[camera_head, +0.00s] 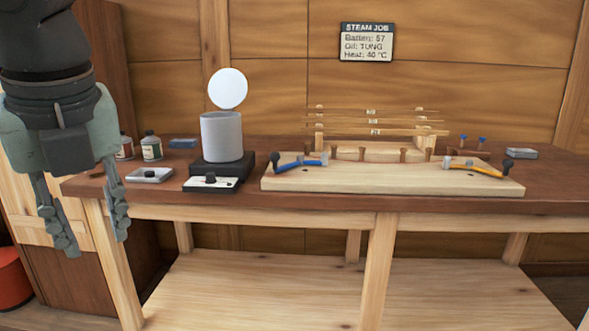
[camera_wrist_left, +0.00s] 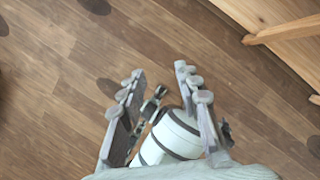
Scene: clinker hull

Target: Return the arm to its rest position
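My left gripper (camera_head: 97,243) hangs at the left of the head view, pointing down in front of the bench's left end. Its two fingers are apart with nothing between them. In the left wrist view the gripper (camera_wrist_left: 160,75) is also open, above the wooden floor (camera_wrist_left: 60,90). A pale banded cylinder (camera_wrist_left: 178,130) shows past the fingers there; it looks like part of my own body, though I cannot be sure. My right gripper is not visible in the head view.
The workbench (camera_head: 400,197) holds a grey pot (camera_head: 221,137) on a dark heater, bottles (camera_head: 151,147), a small tray (camera_head: 150,174) and a wooden board (camera_head: 400,181) with blue and orange clamps. A red bucket (camera_head: 12,279) stands at the lower left.

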